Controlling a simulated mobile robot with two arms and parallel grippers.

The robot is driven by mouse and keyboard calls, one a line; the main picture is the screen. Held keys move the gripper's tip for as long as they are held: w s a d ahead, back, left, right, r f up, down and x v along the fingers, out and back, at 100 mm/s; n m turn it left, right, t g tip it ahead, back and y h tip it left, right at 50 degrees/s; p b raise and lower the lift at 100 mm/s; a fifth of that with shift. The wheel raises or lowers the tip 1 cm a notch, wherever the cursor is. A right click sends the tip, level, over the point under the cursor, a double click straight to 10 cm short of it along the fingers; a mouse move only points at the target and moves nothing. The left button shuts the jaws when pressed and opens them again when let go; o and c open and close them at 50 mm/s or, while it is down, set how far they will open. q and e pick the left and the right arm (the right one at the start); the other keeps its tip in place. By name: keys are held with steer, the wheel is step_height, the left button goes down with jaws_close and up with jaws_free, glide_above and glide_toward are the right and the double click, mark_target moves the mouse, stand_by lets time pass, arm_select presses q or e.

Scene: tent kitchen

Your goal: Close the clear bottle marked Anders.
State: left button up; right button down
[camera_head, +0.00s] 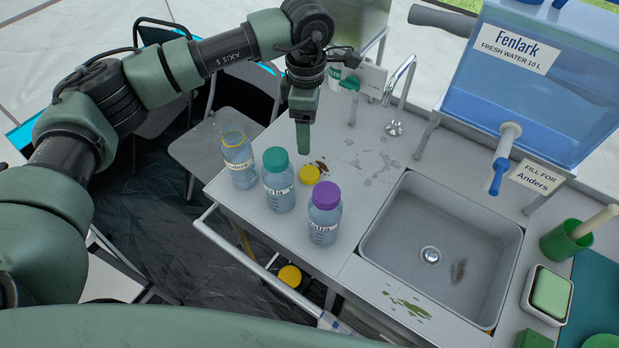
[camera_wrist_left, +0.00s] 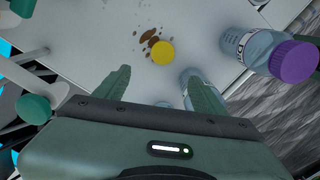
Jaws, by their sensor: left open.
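A clear bottle (camera_head: 238,160) with a yellow rim and no cap stands upright at the counter's left edge; its label is small but appears to read Anders. A yellow cap (camera_head: 309,174) lies on the counter by a brown spill; it also shows in the left wrist view (camera_wrist_left: 162,52). My left gripper (camera_head: 303,148) points down above the counter, just behind the cap. In the left wrist view its two fingers (camera_wrist_left: 158,80) are spread with nothing between them, and the cap appears beyond their tips. My right gripper is not in view.
A green-capped bottle (camera_head: 279,182) and a purple-capped bottle (camera_head: 323,215) stand close to the cap. The sink (camera_head: 440,240) is to the right, with a tap (camera_head: 398,85) behind. A blue water tank (camera_head: 540,80) stands at the back right. Counter behind the cap is mostly clear.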

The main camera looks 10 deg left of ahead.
arm_select(q)
steer(key=b, duration=0.5)
glide_above(308, 171)
step_height(308, 171, down, 6)
steer(key=shift+a+r, duration=0.1)
steer(key=shift+w, duration=0.1)
steer(key=shift+f+p, duration=0.45)
steer(key=shift+f, duration=0.8)
